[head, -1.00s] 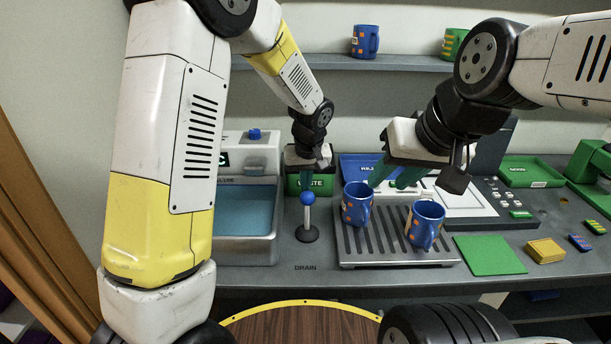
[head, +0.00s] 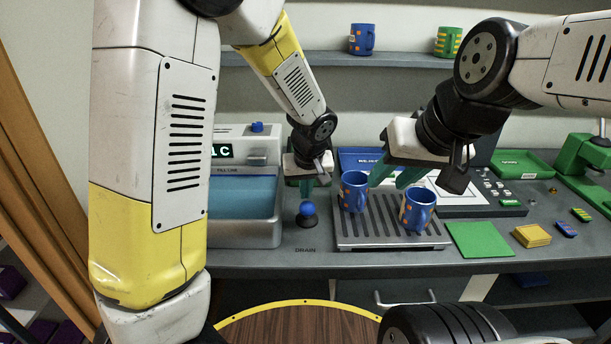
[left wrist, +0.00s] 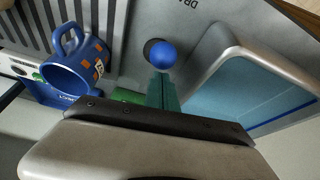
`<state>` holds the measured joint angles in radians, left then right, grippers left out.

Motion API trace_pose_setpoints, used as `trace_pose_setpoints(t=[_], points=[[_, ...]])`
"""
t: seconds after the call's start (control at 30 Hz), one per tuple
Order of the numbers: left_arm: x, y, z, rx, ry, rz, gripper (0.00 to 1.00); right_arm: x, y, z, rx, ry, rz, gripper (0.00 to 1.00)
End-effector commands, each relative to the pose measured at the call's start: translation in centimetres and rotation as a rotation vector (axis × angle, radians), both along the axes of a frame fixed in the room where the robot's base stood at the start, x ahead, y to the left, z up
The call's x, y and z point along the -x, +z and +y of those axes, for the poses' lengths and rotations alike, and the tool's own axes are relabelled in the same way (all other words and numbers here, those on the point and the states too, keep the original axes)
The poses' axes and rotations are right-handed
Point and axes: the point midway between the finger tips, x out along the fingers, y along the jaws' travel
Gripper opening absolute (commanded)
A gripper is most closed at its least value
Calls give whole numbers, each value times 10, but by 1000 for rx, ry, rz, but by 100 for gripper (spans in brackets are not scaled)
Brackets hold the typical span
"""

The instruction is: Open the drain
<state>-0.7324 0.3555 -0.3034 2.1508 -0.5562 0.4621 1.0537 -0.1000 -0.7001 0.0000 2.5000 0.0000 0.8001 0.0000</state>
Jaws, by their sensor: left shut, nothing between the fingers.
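The drain lever has a blue ball knob (head: 307,209) above a round black base (head: 309,222), by the DRAIN lettering. No stalk shows between knob and base, so I cannot tell whether it is tipped or pushed down. The knob (left wrist: 161,55) also shows in the left wrist view, overlapping its base. My left gripper (head: 306,190) is shut and empty, pointing down just behind the knob. Its green fingertips (left wrist: 163,80) are at the knob's edge; contact is unclear. My right gripper (head: 396,178) is open, above and behind the mugs. A basin with blue water (head: 240,198) stands left of the lever.
Two blue mugs stand on a slotted tray (head: 390,244) right of the lever: one mug (head: 353,191) further left, another mug (head: 418,209) to the right. A green mat (head: 479,239) and yellow pads (head: 532,236) lie further right. Counter in front of the lever is clear.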

Motion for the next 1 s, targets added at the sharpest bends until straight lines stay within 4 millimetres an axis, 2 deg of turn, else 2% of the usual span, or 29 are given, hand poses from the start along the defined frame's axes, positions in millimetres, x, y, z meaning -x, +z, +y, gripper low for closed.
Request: trace_pose_setpoints(t=[0.4, 1.0], points=[[27, -15, -1, -6, -3, 12, 0, 0, 0, 0, 0, 0, 0, 36], [31, -19, -3, -8, -6, 13, 0, 0, 0, 0, 0, 0, 0, 36]])
